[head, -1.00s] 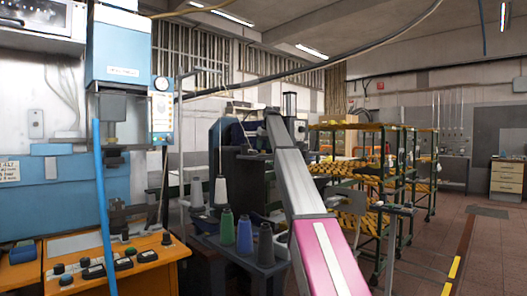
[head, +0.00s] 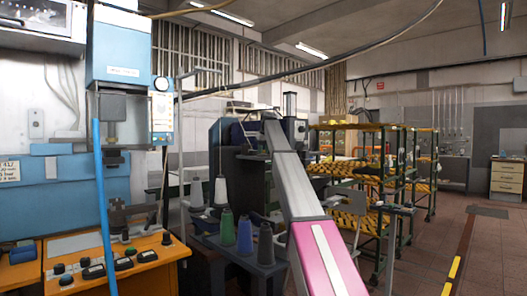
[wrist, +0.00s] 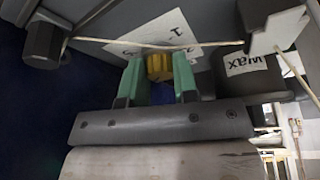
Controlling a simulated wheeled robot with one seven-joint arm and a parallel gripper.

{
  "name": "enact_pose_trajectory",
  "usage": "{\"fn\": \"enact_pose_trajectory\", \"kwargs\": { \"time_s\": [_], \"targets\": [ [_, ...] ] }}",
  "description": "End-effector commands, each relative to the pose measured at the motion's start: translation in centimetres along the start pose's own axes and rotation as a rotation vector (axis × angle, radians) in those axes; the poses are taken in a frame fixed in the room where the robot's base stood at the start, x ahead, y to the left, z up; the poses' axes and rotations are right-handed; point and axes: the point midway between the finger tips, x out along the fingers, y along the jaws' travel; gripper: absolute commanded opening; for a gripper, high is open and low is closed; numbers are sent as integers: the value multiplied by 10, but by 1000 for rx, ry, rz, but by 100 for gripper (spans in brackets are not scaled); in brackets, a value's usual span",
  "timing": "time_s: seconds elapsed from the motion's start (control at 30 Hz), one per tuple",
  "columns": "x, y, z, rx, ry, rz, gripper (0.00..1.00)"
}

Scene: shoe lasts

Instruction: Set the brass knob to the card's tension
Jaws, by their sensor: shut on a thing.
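The brass knob (wrist: 158,67) shows in the wrist view as a yellow, ridged cylinder. My gripper (wrist: 159,72) has green fingertips, one on each side of the knob, and is shut on it. A white card (wrist: 150,36) lies behind the knob with dark print, including what looks like a 1. It is only partly visible, and the rest of the print is too small or hidden to read. In the head view my arm reaches to the dark machine (head: 228,150), and the gripper and knob cannot be made out there.
In the wrist view a pale thread (wrist: 150,44) runs across above the knob, and a dark block labelled "wax" (wrist: 247,72) stands to the right. In the head view thread cones (head: 245,235) stand in front of the machine. Racks (head: 365,180) are at the right.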

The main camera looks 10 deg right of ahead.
Motion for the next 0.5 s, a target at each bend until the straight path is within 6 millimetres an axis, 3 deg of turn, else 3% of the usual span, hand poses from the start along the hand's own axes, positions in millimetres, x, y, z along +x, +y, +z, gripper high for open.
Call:
{"fn": "enact_pose_trajectory", "kwargs": {
  "time_s": [0.33,0.37,0.4,0.43,0.5],
  "targets": [
    [0,0,0,29,1,12,4],
    [0,0,0,29,1,12,31],
    [0,0,0,29,1,12,44],
    [0,0,0,29,1,12,53],
    [0,0,0,29,1,12,53]
  ]
}}
